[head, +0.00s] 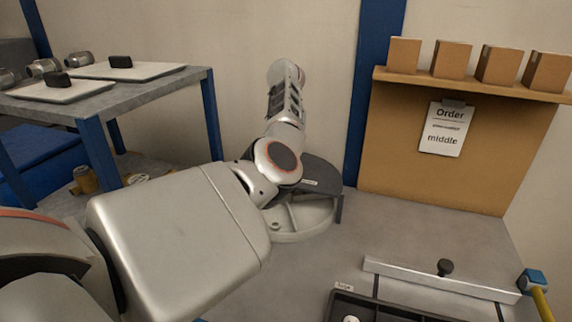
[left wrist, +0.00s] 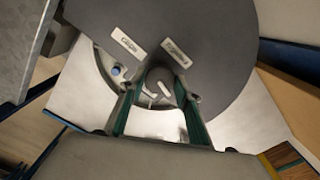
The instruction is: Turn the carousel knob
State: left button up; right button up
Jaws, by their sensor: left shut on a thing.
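The carousel is a round pale base (head: 300,222) with a dark grey cover disc (head: 322,180), standing on the bench behind my left arm. In the left wrist view the dark disc (left wrist: 215,25) carries two white labels, and the grey knob (left wrist: 159,82) sits at its middle. My left gripper (left wrist: 160,90) has one finger on each side of the knob and is shut on it. In the head view my left wrist hides the knob and the fingers. My right gripper is in neither view.
A shelf (head: 470,85) with several boxes and an order sheet (head: 444,130) is at the right. A metal rail (head: 430,278) with a black knob and a dark tray lie in front.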

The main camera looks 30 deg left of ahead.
pick_arm(q)
jog(key=shift+f+n+b, duration=0.1)
jog(key=shift+n+b, duration=0.2)
jog(key=shift+n, duration=1)
jog(key=o, duration=1.1)
notch_tip(320, 180, up, 12)
